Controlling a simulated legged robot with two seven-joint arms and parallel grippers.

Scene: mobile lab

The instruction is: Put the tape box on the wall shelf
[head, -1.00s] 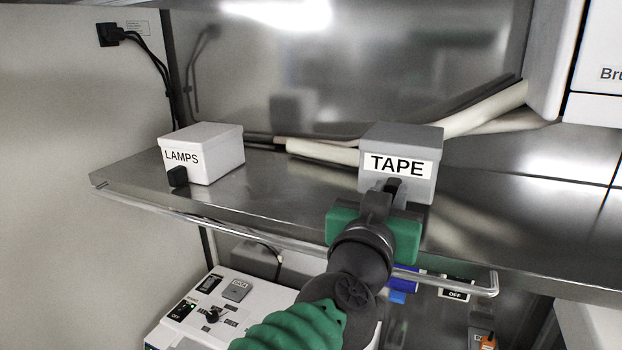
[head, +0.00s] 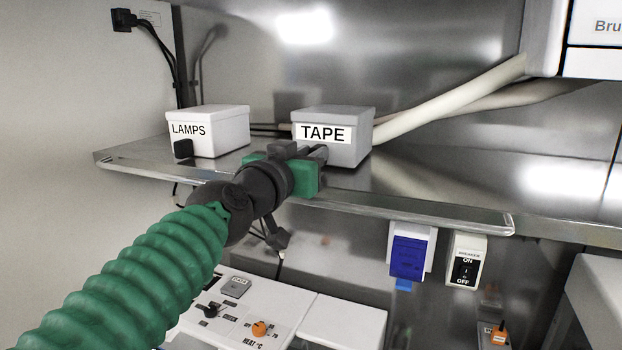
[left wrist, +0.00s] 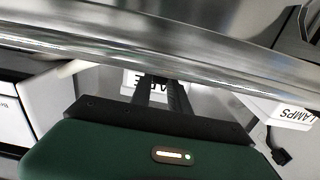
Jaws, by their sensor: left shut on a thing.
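The grey tape box (head: 333,137), with a white TAPE label, is upright over the steel wall shelf (head: 400,182). I cannot tell whether its underside touches the shelf. My left gripper (head: 310,154) is shut on the front of the tape box; the wrist hides the exact grip. In the left wrist view the fingers (left wrist: 160,92) reach to the box, whose label (left wrist: 132,80) shows upside down and partly hidden. My right gripper is not in view.
A white LAMPS box (head: 215,132) stands on the shelf left of the tape box, with a gap between. Pale pipes (head: 450,98) run behind. A metal rail (head: 440,215) edges the shelf front. The shelf is clear to the right. A white device (head: 270,320) stands below.

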